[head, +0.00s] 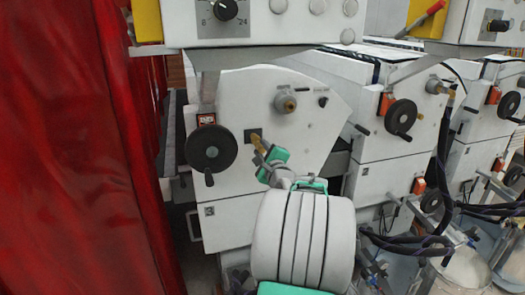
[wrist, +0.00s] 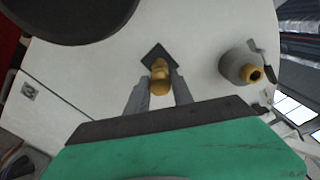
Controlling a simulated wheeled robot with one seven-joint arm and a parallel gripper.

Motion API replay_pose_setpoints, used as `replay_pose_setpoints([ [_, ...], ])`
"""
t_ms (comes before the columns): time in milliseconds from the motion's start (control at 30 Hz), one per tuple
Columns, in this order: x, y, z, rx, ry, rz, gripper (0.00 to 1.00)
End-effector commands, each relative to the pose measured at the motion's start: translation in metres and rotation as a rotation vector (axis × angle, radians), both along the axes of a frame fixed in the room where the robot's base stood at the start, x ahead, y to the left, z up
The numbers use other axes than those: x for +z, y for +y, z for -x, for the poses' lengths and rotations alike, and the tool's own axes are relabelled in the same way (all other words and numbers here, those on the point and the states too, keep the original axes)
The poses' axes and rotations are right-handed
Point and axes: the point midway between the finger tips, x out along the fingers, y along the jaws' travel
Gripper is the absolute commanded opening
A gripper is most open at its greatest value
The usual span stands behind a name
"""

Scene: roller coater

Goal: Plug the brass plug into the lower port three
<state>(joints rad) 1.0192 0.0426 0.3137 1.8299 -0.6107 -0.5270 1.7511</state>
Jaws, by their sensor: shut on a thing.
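The brass plug (head: 257,143) is between the fingertips of my gripper (head: 265,153), in front of the white machine panel. In the wrist view, the plug (wrist: 160,76) sits upright in the picture between the two grey fingers of my gripper (wrist: 159,88), which is shut on it. A dark square port plate (head: 251,134) is right behind the plug; it shows as a dark diamond in the wrist view (wrist: 156,53). The plug's far end overlaps this plate and hides its centre. I cannot tell whether the plug touches or enters the port.
A grey fitting with a brass end (head: 286,104) juts from the panel to the upper right; it also shows in the wrist view (wrist: 242,68). A black handwheel (head: 211,148) is close on the left. A red curtain (head: 75,150) hangs farther left. Hoses (head: 440,170) hang at right.

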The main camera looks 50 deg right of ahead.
Motion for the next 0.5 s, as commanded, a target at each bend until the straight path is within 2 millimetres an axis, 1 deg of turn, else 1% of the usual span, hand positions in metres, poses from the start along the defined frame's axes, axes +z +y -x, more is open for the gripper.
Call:
replay_pose_setpoints([
  [500,0.0004,-0.0041,-0.0076,0.001,-0.001,-0.001,0.00],
])
